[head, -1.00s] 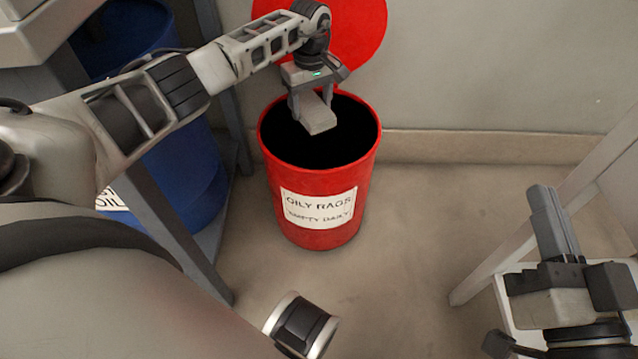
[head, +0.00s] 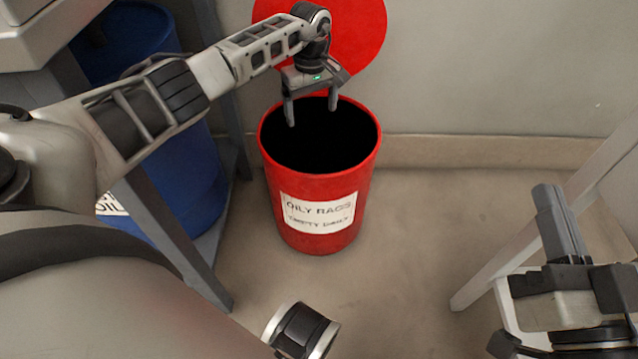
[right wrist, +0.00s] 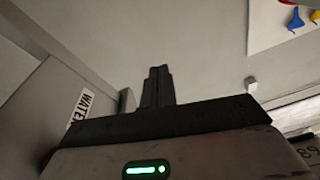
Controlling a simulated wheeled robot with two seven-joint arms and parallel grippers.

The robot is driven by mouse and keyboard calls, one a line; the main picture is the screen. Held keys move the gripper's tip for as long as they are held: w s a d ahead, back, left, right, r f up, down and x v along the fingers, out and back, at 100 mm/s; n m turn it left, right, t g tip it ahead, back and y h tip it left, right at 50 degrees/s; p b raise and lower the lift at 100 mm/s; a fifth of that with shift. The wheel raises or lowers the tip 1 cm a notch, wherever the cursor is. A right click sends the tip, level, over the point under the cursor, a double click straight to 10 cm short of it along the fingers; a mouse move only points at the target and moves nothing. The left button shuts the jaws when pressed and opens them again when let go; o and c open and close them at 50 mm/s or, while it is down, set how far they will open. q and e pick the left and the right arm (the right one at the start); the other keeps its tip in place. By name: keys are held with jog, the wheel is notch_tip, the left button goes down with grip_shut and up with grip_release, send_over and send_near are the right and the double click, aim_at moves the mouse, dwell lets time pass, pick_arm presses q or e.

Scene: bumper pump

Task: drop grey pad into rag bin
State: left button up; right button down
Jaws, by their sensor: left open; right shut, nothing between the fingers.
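The rag bin (head: 318,225) is a red round can with a white label reading "OILY RAGS". It stands upright on the floor with its red lid (head: 350,40) raised behind it. Its inside is black, and nothing can be made out in it. My left gripper (head: 312,115) is open and empty over the bin's mouth, fingers pointing down. The grey pad is not visible now. My right gripper (head: 556,215) is shut and empty at the right of the head view; its closed fingers also show in the right wrist view (right wrist: 157,88).
A blue drum (head: 180,180) stands left of the bin behind a grey frame post (head: 175,240). A light frame leg (head: 500,265) stands at the right. The floor (head: 430,215) right of the bin is clear. A wall lies behind.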

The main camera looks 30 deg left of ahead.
pick_arm(q)
notch_tip(320, 180, up, 6)
jog(key=p, duration=0.2)
jog(key=shift+r, duration=0.25)
pick_arm(e)
jog(key=f+m+g, duration=0.1)
jog(key=s+f+g+h, duration=0.1)
jog(key=s+f+m+g, duration=0.1)
jog(key=f, duration=0.1)
jog(key=shift+s+a+f+m+h, duration=0.1)
jog(key=shift+a+m+h, duration=0.2)
jog(key=shift+a, duration=0.05)
